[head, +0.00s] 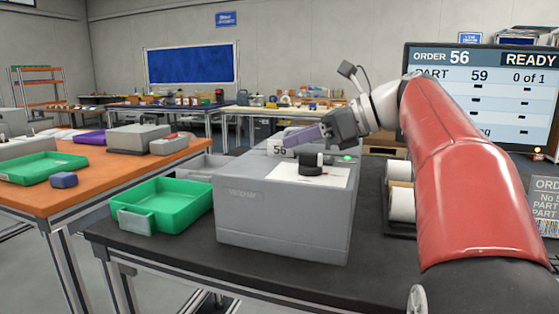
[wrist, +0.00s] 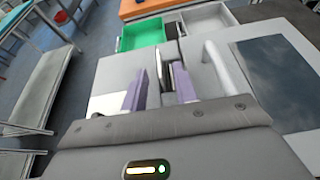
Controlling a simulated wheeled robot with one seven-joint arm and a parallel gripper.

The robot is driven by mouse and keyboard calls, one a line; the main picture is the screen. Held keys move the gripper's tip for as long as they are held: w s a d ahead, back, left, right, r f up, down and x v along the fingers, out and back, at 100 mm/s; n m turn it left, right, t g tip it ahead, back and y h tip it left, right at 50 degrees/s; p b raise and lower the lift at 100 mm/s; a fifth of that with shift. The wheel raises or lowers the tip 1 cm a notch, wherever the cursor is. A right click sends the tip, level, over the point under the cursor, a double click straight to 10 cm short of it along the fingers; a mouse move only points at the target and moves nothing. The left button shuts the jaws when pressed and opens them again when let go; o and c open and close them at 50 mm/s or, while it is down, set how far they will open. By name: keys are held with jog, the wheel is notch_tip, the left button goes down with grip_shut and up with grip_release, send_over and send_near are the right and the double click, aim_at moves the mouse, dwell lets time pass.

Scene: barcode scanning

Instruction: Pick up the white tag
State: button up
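The white tag (head: 279,149) marked "56" stands at the top of the grey printer (head: 265,215) in the head view, its printed face toward the camera. My gripper (head: 292,140) reaches over the printer from the right, its purple fingers beside and just above the tag. In the wrist view the two purple fingers of my gripper (wrist: 160,82) are apart. A thin pale upright edge, probably the tag (wrist: 158,62), shows between them, with a dark piece beside it. I cannot tell whether either finger touches it.
A black round knob (head: 310,163) sits on the printer's top. A green tray (head: 165,205) stands left of the printer on the black table. White label rolls (head: 401,204) are to the right. A monitor (head: 485,95) stands behind my arm.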

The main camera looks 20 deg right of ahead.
jog(key=shift+x, duration=1.4)
grip_shut()
jog(key=shift+r, duration=0.15)
